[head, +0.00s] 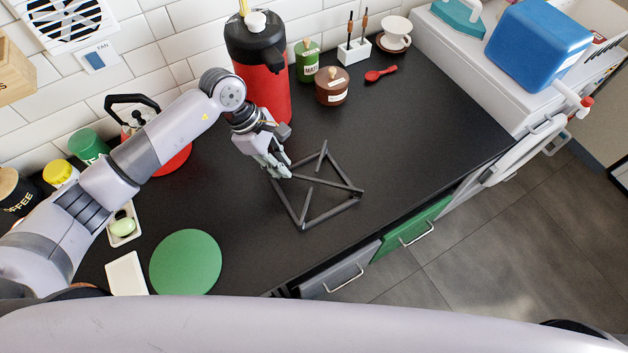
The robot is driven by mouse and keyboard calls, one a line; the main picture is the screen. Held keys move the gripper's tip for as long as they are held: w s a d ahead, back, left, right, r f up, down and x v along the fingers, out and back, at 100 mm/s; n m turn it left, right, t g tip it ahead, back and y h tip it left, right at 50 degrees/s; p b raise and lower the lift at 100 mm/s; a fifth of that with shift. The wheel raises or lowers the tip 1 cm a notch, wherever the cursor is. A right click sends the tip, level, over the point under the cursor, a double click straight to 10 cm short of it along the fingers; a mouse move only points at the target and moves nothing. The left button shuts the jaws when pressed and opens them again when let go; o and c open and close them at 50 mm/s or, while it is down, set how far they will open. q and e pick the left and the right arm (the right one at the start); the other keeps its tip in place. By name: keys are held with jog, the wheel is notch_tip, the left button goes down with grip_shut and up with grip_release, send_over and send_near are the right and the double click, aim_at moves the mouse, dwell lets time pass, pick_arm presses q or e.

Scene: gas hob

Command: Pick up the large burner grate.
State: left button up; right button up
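The large burner grate (331,214) is a dark grey square frame with inward bars. It shows at the middle of the black counter in the head view. My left gripper (282,172) points down at the grate's back left corner, with its fingertips at or touching the bars there. The fingers hide that corner. I cannot tell whether they are closed on a bar, or whether the grate rests flat on the counter or is slightly raised. My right gripper is not in view.
A red and black dispenser (262,75) stands just behind my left gripper. A brown pot (332,88) and green jar (307,62) stand farther back. A green round mat (185,262) lies front left. The black counter (425,125) is clear right of the grate.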

pick_arm(q)
jog(key=p+x, duration=0.1)
jog(key=x, duration=0.2)
jog(key=shift+s+d+f, duration=0.1)
jog(key=shift+s+f, duration=0.05)
jog(key=shift+f, duration=0.2)
jog(key=shift+f+b, duration=0.25)
jog(key=shift+b, duration=0.3)
jog(key=shift+c, duration=0.4)
grip_shut()
jog(key=shift+r, duration=0.1)
dwell(0.6)
